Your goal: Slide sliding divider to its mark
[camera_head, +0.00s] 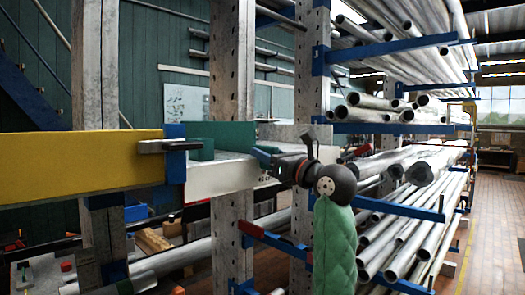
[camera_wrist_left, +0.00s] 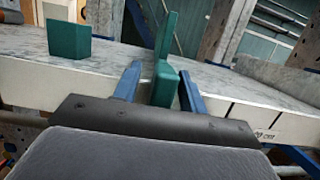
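The sliding divider (camera_wrist_left: 164,85) is green, with a tall thin upright plate and a thicker block at its front, on a grey shelf (camera_wrist_left: 215,85). My left gripper (camera_wrist_left: 158,82) has its blue fingers either side of the block. A gap shows at the left finger; the right finger is close to or touching the block. Dark lines (camera_wrist_left: 231,108) and small print mark the shelf's pale front edge, right of the divider. In the head view a green panel (camera_head: 222,131), likely the divider's plate, stands beside my left gripper (camera_head: 262,155), which partly hides the front. My right gripper is out of view.
A separate green block (camera_wrist_left: 68,40) sits on the shelf left of the divider; it also shows in the head view (camera_head: 201,149). A yellow beam (camera_head: 80,165) with a blue bracket (camera_head: 175,155) adjoins the shelf. Steel posts (camera_head: 232,70) and pipe racks (camera_head: 395,110) stand behind.

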